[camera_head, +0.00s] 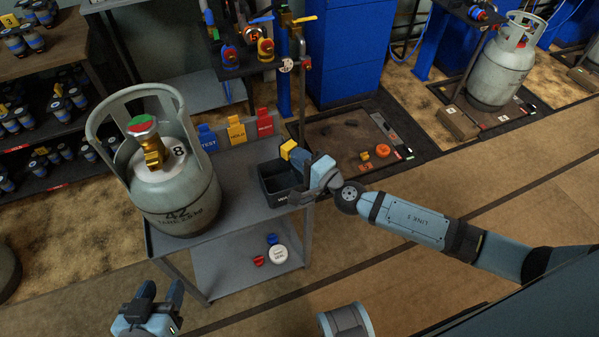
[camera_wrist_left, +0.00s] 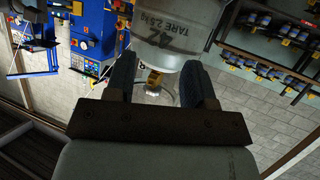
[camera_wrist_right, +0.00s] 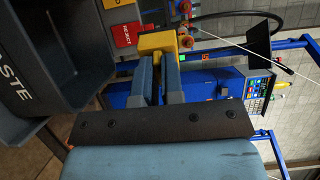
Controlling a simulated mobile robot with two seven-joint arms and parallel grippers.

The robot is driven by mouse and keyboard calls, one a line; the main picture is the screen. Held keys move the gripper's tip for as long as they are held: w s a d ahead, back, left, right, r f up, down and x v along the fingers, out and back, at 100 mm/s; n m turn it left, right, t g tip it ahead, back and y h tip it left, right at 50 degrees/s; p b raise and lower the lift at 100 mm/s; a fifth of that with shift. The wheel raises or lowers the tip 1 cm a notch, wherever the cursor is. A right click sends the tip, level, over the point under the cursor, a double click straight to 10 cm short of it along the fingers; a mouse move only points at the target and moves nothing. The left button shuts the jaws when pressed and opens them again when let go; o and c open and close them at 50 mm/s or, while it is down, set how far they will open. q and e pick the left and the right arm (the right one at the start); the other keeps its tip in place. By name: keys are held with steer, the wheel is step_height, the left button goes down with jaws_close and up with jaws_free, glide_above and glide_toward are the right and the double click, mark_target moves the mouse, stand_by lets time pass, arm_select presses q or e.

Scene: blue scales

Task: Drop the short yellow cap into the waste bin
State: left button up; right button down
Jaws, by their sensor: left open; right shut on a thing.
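The short yellow cap (camera_head: 288,149) is between the fingertips of my right gripper (camera_head: 304,160), which is shut on it. The cap also shows at the fingertips in the right wrist view (camera_wrist_right: 156,44). The dark waste bin (camera_head: 271,182) stands on the grey cart's right end. In the head view the cap is by the bin's upper right rim; its exact height above the bin is hard to tell. The bin's wall with the letters "STE" fills the left of the right wrist view (camera_wrist_right: 28,75). My left gripper (camera_head: 163,287) is open and empty, in front of the cart.
A large grey gas cylinder (camera_head: 176,200) with a brass valve stands on the cart's (camera_head: 235,228) left end. Blue, yellow and red label cards (camera_head: 236,130) stand behind the bin. A white disc (camera_head: 277,255) and small caps lie on the lower shelf.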

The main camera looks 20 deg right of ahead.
arm_select(q)
steer(key=r, duration=0.1)
steer(key=w+d+r+t+h+b, duration=0.1)
steer(key=r, duration=0.1)
steer(key=d+r+t+b, duration=0.1)
steer(key=shift+w+d+r+h, duration=0.1)
steer(key=shift+w+r+h, duration=0.15)
steer(key=shift+w+h, duration=0.05)
arm_select(e)
step_height(320, 180, down, 4)
steer(key=shift+r, duration=0.15)
arm_select(q)
steer(key=shift+t, duration=0.3)
arm_select(e)
steer(key=shift+f, duration=0.2)
arm_select(q)
steer(key=shift+d+r+h+b, duration=0.15)
steer(key=shift+r+h+b, duration=0.15)
steer(key=shift+r+b, duration=0.1)
arm_select(e)
steer(key=shift+f, duration=0.25)
arm_select(q)
steer(key=shift+d, duration=0.1)
arm_select(e)
steer(key=shift+f, duration=0.1)
